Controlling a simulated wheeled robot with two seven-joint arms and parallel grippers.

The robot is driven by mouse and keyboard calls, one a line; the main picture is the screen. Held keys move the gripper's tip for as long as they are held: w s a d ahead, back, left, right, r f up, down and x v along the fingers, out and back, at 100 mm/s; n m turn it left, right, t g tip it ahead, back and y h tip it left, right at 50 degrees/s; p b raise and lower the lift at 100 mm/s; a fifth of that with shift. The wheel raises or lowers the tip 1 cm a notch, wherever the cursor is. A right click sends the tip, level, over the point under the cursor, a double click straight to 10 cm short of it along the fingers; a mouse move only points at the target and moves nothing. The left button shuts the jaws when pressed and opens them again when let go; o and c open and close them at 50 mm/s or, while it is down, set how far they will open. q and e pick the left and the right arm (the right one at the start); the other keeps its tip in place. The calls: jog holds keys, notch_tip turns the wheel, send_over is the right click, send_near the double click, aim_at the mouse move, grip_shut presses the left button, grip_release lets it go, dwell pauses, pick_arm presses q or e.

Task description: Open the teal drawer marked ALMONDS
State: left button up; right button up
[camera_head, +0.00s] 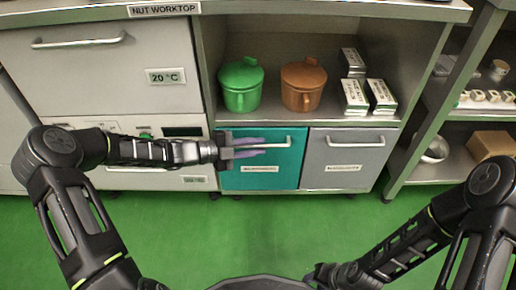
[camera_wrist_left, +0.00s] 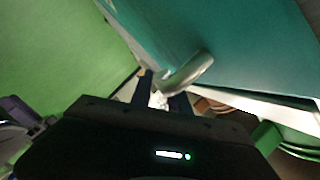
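The teal drawer (camera_head: 285,172) is in the lower cabinet, its front level with the grey drawer beside it, so it looks closed. Its label (camera_head: 260,169) is too small to read. Its pale bar handle (camera_head: 278,146) runs across the upper front. My left gripper (camera_head: 250,147) is at the left part of this handle, its purple fingers apart above and below the bar. In the left wrist view the handle (camera_wrist_left: 192,70) reaches toward the gap between the dark fingers (camera_wrist_left: 162,92); contact is unclear. My right gripper (camera_head: 318,274) is low at the bottom, its fingers not clear.
A grey drawer (camera_head: 345,165) with its own handle adjoins on the right. Above, a shelf holds a green pot (camera_head: 241,87), a brown pot (camera_head: 303,87) and several white-labelled boxes (camera_head: 381,96). The green floor (camera_head: 230,228) before the drawers is clear.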

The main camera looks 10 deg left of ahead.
pick_arm(q)
jog(key=shift+w+d+f, duration=0.1)
jog(key=shift+w+d, duration=0.1)
jog(key=shift+d, duration=0.1)
jog(key=shift+c, duration=0.5)
grip_shut()
dwell(0.8)
